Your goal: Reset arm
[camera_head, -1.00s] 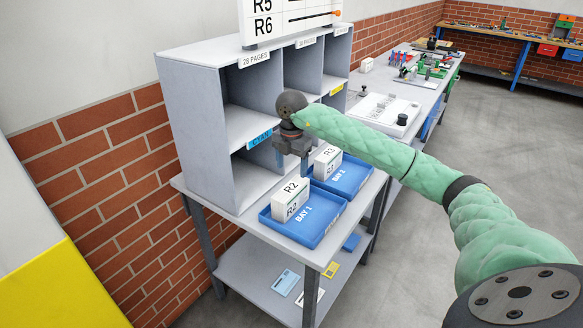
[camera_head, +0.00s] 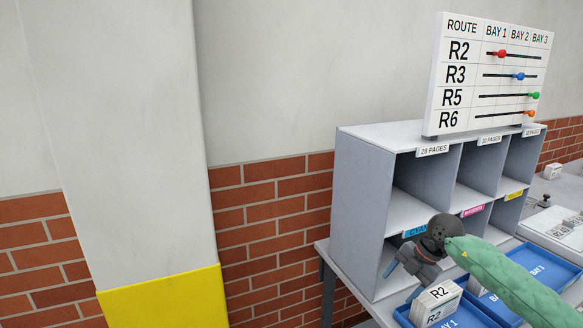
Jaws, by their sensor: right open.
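My right gripper (camera_head: 400,283) is at the lower right in the head view, on the green arm that comes in from the right. It points down and to the left, with its fingers spread and nothing seen between them. It shows in front of the lower-left compartment of the grey shelf unit (camera_head: 362,205), partly covering the blue CYAN label (camera_head: 412,231). White R2 blocks (camera_head: 438,300) sit in the blue BAY 1 tray (camera_head: 466,318), just right of and below the gripper. My left gripper is not in view.
A route board (camera_head: 487,78) with coloured sliders stands on the shelf unit. A second blue tray, marked BAY 3 (camera_head: 540,269), lies partly behind my arm. A white column with a yellow base (camera_head: 165,298) and a brick wall (camera_head: 275,205) fill the left side.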

